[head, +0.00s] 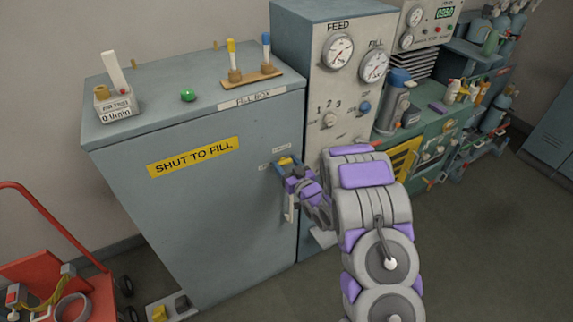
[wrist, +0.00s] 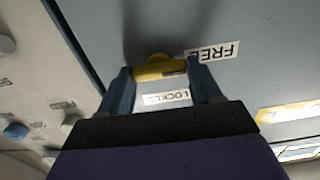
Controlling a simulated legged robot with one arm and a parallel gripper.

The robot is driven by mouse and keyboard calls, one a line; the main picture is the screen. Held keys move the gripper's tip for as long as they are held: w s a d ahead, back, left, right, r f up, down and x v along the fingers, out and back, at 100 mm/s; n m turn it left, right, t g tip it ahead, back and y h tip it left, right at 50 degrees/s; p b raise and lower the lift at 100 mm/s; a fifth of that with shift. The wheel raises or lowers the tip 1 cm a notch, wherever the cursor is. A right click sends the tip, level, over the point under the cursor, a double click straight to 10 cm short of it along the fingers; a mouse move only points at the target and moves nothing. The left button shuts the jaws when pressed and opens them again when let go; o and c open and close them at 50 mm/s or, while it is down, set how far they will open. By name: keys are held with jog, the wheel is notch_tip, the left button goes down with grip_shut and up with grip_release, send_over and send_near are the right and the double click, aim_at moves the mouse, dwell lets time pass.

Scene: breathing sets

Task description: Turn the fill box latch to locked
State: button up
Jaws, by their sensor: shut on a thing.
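The fill box (head: 200,185) is a large grey-blue cabinet with a yellow "SHUT TO FILL" label on its front. Its yellow latch (wrist: 160,68) shows in the wrist view between my two blue fingers. My gripper (head: 285,165) is at the upper right of the box front and is shut on the latch. In the wrist view, a "FREE" label (wrist: 213,52) is beside the latch's right end, and a "LOCKED" label (wrist: 166,97) is between the fingers. In the head view my gripper hides most of the latch.
A gauge panel (head: 340,90) with dials and knobs stands right of the box. A green bench (head: 440,135) with bottles is beyond it. A red cart (head: 50,270) is at the lower left. A flow meter (head: 115,95) and a small rack (head: 250,77) stand on the box.

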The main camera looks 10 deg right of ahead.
jog(key=shift+m+p, duration=0.3)
jog(key=m+p, duration=0.1)
jog(key=p, duration=0.1)
jog(key=shift+r+m+p, duration=0.15)
jog(key=shift+m+p, duration=0.15)
jog(key=shift+m, duration=0.1)
jog(key=shift+d+m+p, duration=0.15)
jog(key=shift+m+p, duration=1.05)
jog(key=shift+p, duration=0.05)
jog(key=shift+f+m+p, duration=0.15)
jog(key=shift+m+p, duration=0.45)
jog(key=shift+m, duration=0.35)
jog(key=shift+f+m+p, duration=0.1)
jog(key=shift+m+p, duration=0.45)
jog(key=shift+m, duration=0.4)
jog(key=o, duration=1.1)
jog(key=shift+w+d, duration=0.1)
jog(key=shift+c, duration=0.2)
